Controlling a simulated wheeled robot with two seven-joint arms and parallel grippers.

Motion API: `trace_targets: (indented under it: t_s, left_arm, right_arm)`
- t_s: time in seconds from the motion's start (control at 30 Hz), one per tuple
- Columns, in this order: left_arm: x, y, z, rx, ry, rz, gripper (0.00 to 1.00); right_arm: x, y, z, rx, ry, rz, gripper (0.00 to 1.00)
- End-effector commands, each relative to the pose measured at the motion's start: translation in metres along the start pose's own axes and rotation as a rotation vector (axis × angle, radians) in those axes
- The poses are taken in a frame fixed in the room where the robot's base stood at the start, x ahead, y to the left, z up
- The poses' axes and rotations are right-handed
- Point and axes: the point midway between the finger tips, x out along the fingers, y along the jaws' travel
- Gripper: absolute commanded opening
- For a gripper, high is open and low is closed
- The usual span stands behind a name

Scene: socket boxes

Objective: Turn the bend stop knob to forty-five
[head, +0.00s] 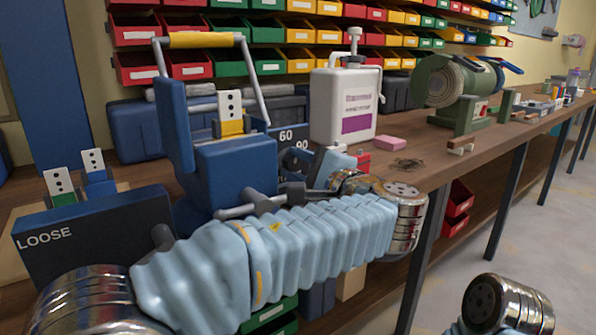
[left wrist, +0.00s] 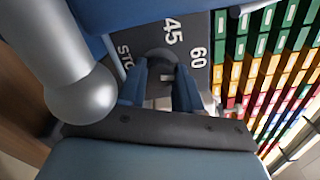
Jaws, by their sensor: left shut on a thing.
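The blue bender (head: 230,170) stands on the bench, with a dark dial plate (head: 287,136) on its right side reading 60 and 90. In the left wrist view the plate (left wrist: 195,30) shows STO, 45 and 60 around the grey bend stop knob (left wrist: 165,57). My left gripper (left wrist: 160,88) has its two blue fingers on either side of the knob and is shut on it. In the head view the left gripper (head: 312,165) reaches the dial from the right. The fingers partly hide the knob, and I cannot tell which number it points at. My right gripper is out of view.
A dark box marked LOOSE (head: 95,235) stands at the left. A white jug (head: 343,105) and a pink block (head: 390,143) sit right of the bender. A green grinder (head: 455,90) is further right. Coloured bins (head: 290,62) line the wall behind.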

Motion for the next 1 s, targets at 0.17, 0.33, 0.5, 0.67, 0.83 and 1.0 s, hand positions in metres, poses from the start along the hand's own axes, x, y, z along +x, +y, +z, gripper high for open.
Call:
trace_targets:
  t_s: [0.17, 0.33, 0.5, 0.67, 0.83, 1.0]
  left_arm:
    - [-0.001, 0.005, -0.002, -0.149, 0.001, 0.001, 0.03]
    - [-0.001, 0.005, -0.002, -0.310, 0.000, 0.000, 0.03]
    - [-0.001, 0.005, -0.003, -0.472, 0.001, 0.000, 0.03]
    - [-0.001, 0.005, -0.003, -0.624, 0.001, 0.001, 0.03]
    - [-0.001, 0.005, -0.003, -0.781, 0.001, 0.001, 0.03]
    - [-0.001, 0.004, -0.002, -0.923, 0.000, 0.002, 0.03]
  right_arm:
    - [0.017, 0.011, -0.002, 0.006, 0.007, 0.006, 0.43]
    - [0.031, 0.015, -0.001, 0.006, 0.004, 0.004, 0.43]
    - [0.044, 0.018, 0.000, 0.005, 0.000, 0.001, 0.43]
    - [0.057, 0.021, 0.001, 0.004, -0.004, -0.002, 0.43]
    - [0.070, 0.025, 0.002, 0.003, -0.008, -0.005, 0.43]
    - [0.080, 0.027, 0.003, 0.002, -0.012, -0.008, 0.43]
